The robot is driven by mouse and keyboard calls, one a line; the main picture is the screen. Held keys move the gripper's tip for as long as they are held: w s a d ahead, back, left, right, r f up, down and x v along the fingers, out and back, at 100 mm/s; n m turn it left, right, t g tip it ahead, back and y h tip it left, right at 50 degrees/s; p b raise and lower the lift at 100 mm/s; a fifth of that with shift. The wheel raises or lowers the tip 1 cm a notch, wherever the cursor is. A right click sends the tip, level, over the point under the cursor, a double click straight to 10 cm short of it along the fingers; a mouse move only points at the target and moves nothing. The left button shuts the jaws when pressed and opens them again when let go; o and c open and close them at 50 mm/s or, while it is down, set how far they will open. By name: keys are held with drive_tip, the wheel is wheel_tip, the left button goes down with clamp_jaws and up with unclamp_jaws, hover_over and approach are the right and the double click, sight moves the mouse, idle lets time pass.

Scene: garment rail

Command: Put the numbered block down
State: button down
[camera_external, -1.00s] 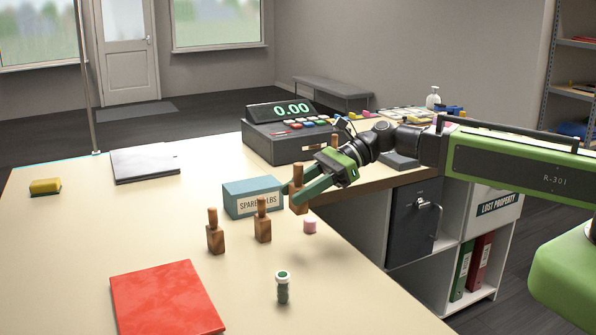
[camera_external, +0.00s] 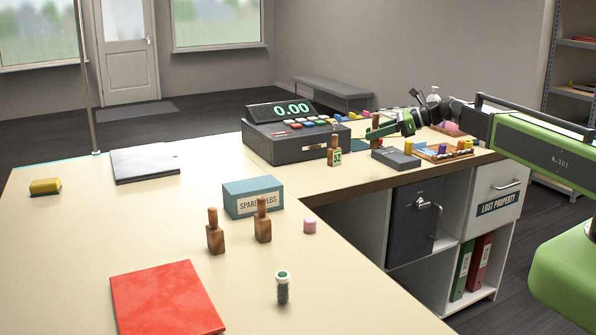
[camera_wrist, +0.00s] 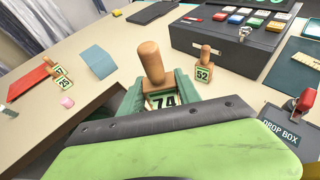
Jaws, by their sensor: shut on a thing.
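My gripper (camera_external: 382,130) is over the right part of the counter, right of the cash register. In the wrist view its green jaws (camera_wrist: 162,96) are shut on a numbered block (camera_wrist: 163,101) marked 74, with a wooden handle standing up from it. The held block is small and partly hidden in the outside view; whether it touches the counter I cannot tell. A similar block marked 52 (camera_wrist: 203,67) stands by the register, also in the outside view (camera_external: 334,152). Two more such blocks (camera_external: 215,232) (camera_external: 263,222) stand on the left counter.
The cash register (camera_external: 290,140) is left of my gripper. A grey box (camera_external: 396,158) and a tray with small coloured pieces (camera_external: 445,153) lie close by. The blue spare box (camera_external: 252,197), pink piece (camera_external: 309,226), green-capped vial (camera_external: 283,288) and red folder (camera_external: 165,300) are farther left.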

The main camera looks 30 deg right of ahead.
drive_tip(key=d+m+t+h, duration=0.1)
drive_tip(key=d, duration=0.8)
drive_tip(key=w+a+f+b, duration=0.1)
drive_tip(key=a+f+b, duration=0.1)
drive_tip(key=a, duration=0.1)
drive_tip(key=w+a+f+b, duration=0.2)
drive_tip(key=a, duration=0.2)
drive_tip(key=w+a+f+b, duration=0.2)
drive_tip(key=a+f+b, duration=0.1)
drive_tip(key=a, duration=0.1)
drive_tip(key=shift+w, duration=0.1)
wheel_tip(320, 180, down, 4)
drive_tip(key=b, duration=0.4)
drive_tip(key=shift+d+f, duration=0.1)
drive_tip(key=shift+f, duration=0.15)
drive_tip(key=shift+r, duration=0.3)
drive_tip(key=shift+f, duration=0.25)
drive_tip(key=c, duration=0.9)
unclamp_jaws()
drive_tip(key=shift+r, duration=0.1)
drive_tip(key=shift+o, duration=0.2)
drive_tip(key=shift+r, duration=0.1)
